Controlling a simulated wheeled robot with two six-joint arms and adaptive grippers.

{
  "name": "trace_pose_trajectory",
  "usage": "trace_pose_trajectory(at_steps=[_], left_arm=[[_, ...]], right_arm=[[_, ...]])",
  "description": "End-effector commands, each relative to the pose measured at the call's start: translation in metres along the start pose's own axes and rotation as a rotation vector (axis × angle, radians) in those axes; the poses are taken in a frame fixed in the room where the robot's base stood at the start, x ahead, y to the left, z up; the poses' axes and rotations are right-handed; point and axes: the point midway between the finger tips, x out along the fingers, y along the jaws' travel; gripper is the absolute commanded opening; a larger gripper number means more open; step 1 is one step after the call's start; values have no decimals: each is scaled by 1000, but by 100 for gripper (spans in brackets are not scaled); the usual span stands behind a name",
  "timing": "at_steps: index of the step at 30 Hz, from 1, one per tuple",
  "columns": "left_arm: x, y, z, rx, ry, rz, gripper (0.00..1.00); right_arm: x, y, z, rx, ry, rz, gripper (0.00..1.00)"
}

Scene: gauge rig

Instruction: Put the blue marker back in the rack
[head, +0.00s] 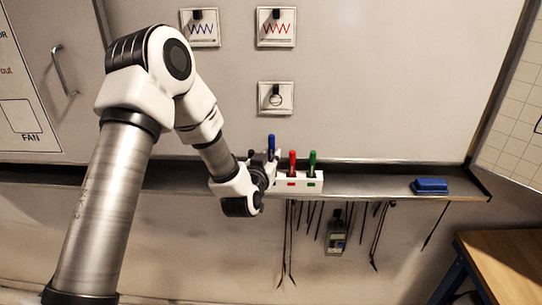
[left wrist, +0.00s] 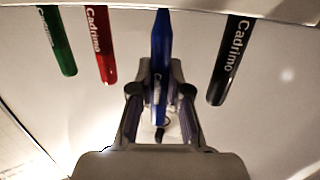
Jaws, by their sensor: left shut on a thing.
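The blue marker (head: 271,143) stands upright in the head view, its top higher than the red and green ones. My left gripper (head: 265,170) is shut on it; in the left wrist view the blue marker (left wrist: 161,50) runs between the two fingers (left wrist: 161,115). The white rack (head: 301,182) sits on the whiteboard ledge, its left part hidden by my gripper. The marker's far end reaches the rack's edge in the left wrist view; I cannot tell whether it is inside a hole. My right gripper is not in view.
The red marker (head: 292,162) and green marker (head: 312,163) stand in the rack. A black marker (left wrist: 229,60) is on the other side of the blue one. A blue eraser (head: 430,186) lies on the ledge (head: 370,185) at right. Cables and a meter (head: 337,236) hang below.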

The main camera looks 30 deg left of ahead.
Motion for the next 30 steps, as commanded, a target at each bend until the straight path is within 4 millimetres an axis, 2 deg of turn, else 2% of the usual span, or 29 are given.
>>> trace_pose_trajectory(at_steps=[15, 24, 25, 27, 30], left_arm=[[2, 0, 20, 0, 0, 0, 0], [2, 0, 21, 0, 0, 0, 0], [2, 0, 21, 0, 0, 0, 19], [2, 0, 21, 0, 0, 0, 44], [2, 0, 21, 0, 0, 0, 45]], right_arm=[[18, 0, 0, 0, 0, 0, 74], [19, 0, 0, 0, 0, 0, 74], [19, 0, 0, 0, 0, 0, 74], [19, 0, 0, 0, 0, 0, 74], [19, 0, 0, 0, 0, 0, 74]])
